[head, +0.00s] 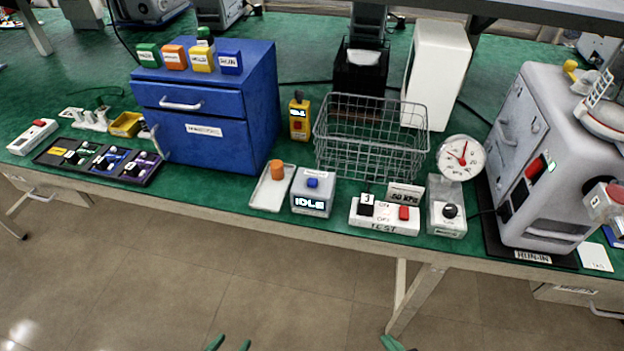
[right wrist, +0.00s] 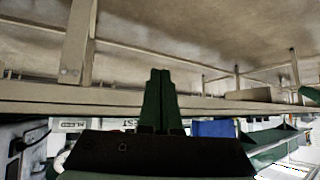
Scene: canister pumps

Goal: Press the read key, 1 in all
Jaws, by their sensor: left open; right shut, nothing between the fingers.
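A grey box with a lit IDLE display (head: 310,202) and a blue key (head: 312,182) on top stands near the table's front edge. To its right is a white TEST box (head: 384,217) with a red button (head: 404,213) and a display showing 3. No key label READ is legible to me. My left gripper (head: 229,344) shows only its green fingertips at the bottom of the head view, apart, below the table edge. My right gripper (head: 392,343) barely shows there; in the right wrist view its fingers (right wrist: 160,100) are together and empty. Neither gripper touches a key.
A dial gauge (head: 461,157) on a stand with a black knob is right of the TEST box. A wire basket (head: 370,150) stands behind. A blue cabinet (head: 215,105) is left, a grey RUN-IN machine (head: 550,150) right. A tray (head: 262,198) holds an orange cylinder.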

